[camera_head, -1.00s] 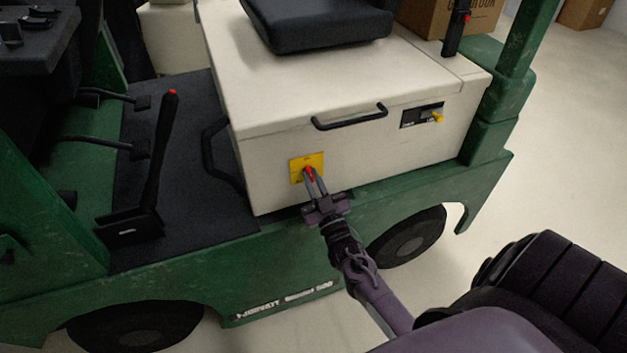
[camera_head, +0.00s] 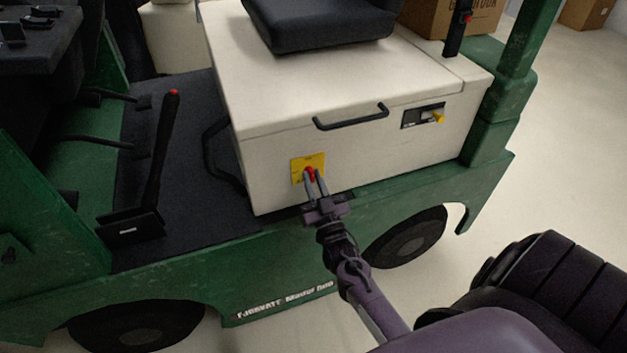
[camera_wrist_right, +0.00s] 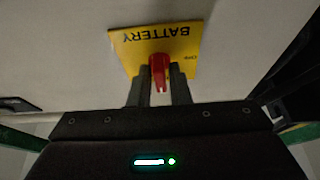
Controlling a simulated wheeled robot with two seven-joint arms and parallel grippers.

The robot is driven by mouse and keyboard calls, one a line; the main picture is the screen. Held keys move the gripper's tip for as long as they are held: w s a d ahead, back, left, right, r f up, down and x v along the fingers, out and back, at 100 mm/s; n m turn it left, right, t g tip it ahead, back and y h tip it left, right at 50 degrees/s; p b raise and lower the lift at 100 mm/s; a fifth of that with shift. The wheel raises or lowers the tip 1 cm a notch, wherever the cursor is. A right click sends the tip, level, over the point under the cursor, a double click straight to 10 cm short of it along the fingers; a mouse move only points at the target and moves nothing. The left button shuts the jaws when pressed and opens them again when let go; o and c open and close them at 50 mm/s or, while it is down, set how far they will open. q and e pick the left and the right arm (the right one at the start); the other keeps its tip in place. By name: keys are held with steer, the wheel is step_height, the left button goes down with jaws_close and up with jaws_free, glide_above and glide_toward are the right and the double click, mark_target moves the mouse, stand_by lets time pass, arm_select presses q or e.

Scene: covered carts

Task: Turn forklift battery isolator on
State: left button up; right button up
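The battery isolator is a yellow plate (camera_head: 299,164) with a red switch handle (camera_head: 310,173), on the side of the forklift's cream seat box. In the right wrist view the yellow plate (camera_wrist_right: 125,44) reads "BATTERY" upside down, and the red handle (camera_wrist_right: 159,71) stands between the fingers, roughly in line with them. My right gripper (camera_head: 316,184) has its fingers close together on both sides of the handle, with no clear gap in the wrist view (camera_wrist_right: 160,84). The fingers hide part of the handle and the plate's lower edge. My left gripper is not in view.
The green forklift body (camera_head: 240,262) runs below the seat box. A black grab handle (camera_head: 351,117) and a small panel with a yellow key (camera_head: 424,116) are above and right of the isolator. A black lever (camera_head: 164,150) stands at left. Open floor lies at right.

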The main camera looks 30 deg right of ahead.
steer(key=shift+o, duration=1.4)
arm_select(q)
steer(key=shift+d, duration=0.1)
arm_select(e)
steer(key=shift+s, duration=0.1)
